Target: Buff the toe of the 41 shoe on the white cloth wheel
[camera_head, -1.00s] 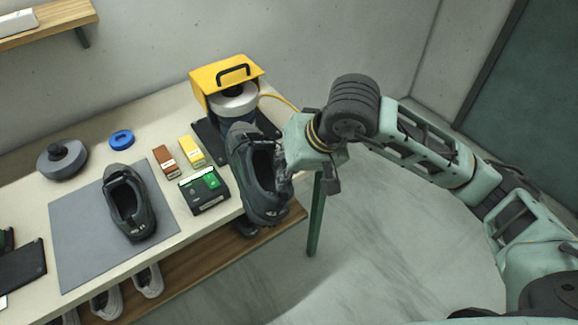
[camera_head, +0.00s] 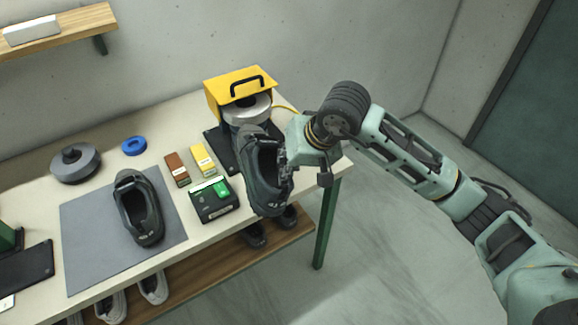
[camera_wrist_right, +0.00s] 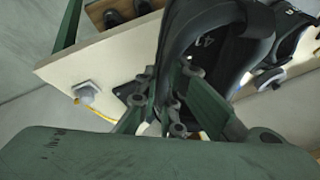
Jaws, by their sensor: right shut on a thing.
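A dark grey shoe (camera_head: 262,180) is held by its side in my right gripper (camera_head: 285,162), above the bench's right end. Its toe points toward the pale cloth wheel (camera_head: 246,109) under a yellow hood (camera_head: 240,87). The toe overlaps the wheel's lower front in the head view; I cannot tell whether they touch. In the right wrist view the fingers (camera_wrist_right: 172,100) close on the shoe (camera_wrist_right: 205,20), and a mark like 41 shows inside it. A second dark shoe (camera_head: 137,208) lies on the grey mat (camera_head: 90,240). My left gripper is out of view.
A black and green box (camera_head: 213,200), a brown bar (camera_head: 177,169) and a yellow bar (camera_head: 203,160) lie left of the held shoe. A grey disc (camera_head: 75,163) and a blue ring (camera_head: 134,146) lie farther left. Several shoes stand on the lower shelf (camera_head: 200,277).

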